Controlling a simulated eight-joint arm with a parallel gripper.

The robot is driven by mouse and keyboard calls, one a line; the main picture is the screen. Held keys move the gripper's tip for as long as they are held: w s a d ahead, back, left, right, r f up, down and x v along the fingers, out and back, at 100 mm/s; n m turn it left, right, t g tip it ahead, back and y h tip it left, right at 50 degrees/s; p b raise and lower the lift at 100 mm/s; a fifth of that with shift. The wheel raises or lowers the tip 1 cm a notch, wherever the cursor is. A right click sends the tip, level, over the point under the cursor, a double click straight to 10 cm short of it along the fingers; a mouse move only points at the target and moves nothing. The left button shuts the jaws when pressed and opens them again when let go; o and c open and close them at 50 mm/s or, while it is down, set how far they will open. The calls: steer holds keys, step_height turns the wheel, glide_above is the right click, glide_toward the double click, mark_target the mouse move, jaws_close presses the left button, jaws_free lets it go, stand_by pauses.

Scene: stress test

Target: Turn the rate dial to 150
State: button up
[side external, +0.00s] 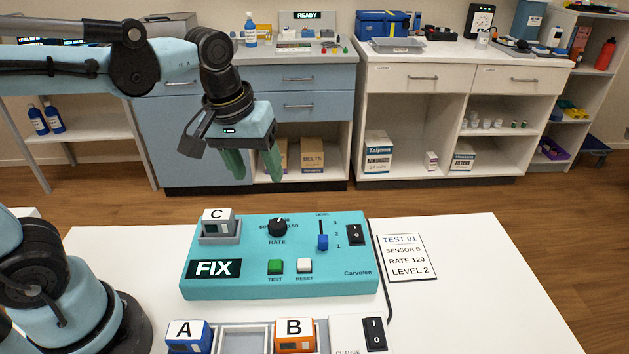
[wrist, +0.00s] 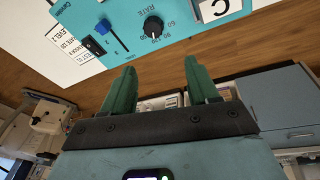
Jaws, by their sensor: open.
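The black rate dial (side external: 278,227) sits on the top of a teal device (side external: 330,283), with a scale around it and RATE printed below. The dial also shows in the wrist view (wrist: 153,27), with a white pointer mark; its exact setting is too small to tell. A card (side external: 405,258) right of the device reads TEST 01, SENSOR B, RATE 120, LEVEL 2. My gripper (side external: 252,165) is in the air above and behind the device, apart from the dial. Its green fingers are open and empty, and they show in the wrist view (wrist: 161,85).
The device also carries sensor block C (side external: 215,224), a blue level slider (side external: 322,242), a black switch (side external: 355,235), and green TEST (side external: 275,266) and white RESET (side external: 304,265) buttons. Blocks A (side external: 188,337) and B (side external: 294,336) stand in front. White table (side external: 485,290) is clear at right.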

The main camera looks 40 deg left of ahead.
mark_target(277, 223)
steer(key=shift+w+d+f+n+g, duration=0.3)
steer(key=shift+f+n+g, duration=0.2)
steer(key=shift+f, duration=1.4)
steer(key=shift+w+d+f+n+g, duration=0.35)
steer(key=shift+f+n, duration=0.3)
steer(key=shift+f, duration=1.3)
steer(key=shift+w+d+f+n+g, duration=0.3)
steer(key=shift+f+n+g, duration=0.2)
steer(key=shift+f, duration=1.4)
steer(key=c, duration=1)
